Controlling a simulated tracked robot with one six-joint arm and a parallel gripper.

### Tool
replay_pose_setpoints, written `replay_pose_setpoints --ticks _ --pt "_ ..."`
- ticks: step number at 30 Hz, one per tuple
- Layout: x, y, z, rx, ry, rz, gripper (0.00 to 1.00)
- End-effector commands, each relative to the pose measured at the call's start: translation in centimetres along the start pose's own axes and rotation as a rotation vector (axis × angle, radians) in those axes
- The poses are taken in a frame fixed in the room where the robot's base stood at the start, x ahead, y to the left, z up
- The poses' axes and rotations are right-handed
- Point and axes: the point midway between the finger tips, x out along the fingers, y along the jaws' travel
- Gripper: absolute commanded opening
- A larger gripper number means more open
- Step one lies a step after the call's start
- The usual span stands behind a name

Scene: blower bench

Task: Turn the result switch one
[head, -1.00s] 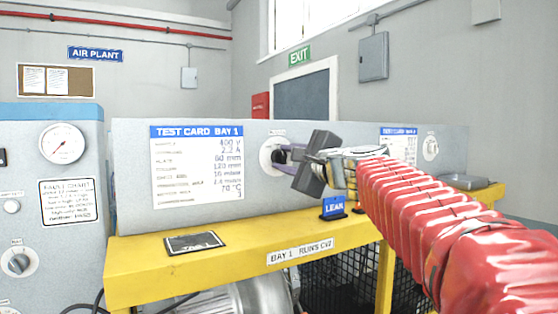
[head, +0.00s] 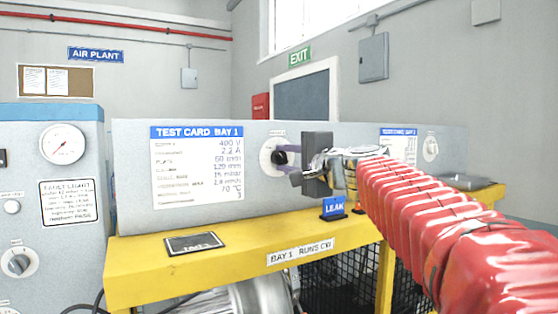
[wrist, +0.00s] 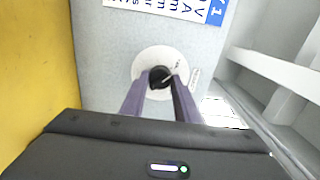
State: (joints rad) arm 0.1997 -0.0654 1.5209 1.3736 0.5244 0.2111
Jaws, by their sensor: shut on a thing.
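The result switch (head: 279,157) is a black knob on a round white plate, set in the grey panel to the right of the bay 1 test card. It also shows in the wrist view (wrist: 160,76), with a pale pointer line slanting toward the upper right. My gripper (head: 284,159) reaches it from the right, its purple fingers at the knob. In the wrist view my gripper (wrist: 160,88) has a finger on each side of the knob and is shut on it. The lettering on the plate is too small to read.
The bay 1 test card (head: 197,172) is left of the switch. A blue LEAK sign (head: 334,207) stands on the yellow bench (head: 220,262) below my gripper. A dark plate (head: 194,244) lies at the front. A second switch (head: 430,147) is farther right.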

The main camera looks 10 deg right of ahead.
Motion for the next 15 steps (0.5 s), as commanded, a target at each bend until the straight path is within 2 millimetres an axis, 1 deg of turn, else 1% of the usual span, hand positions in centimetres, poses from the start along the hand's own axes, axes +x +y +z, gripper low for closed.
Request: replay_pose_setpoints --ticks 1,5,6,13,15 --pt "0.16 0.59 0.22 0.000 -0.008 0.010 0.06" --pt "0.17 0.63 0.21 0.001 -0.008 0.011 0.06" --pt "0.18 0.64 0.20 0.001 -0.008 0.011 0.31" --pt "0.11 0.40 0.08 0.002 -0.004 0.007 0.47" --pt "0.09 0.34 0.05 0.002 -0.003 0.006 0.47"
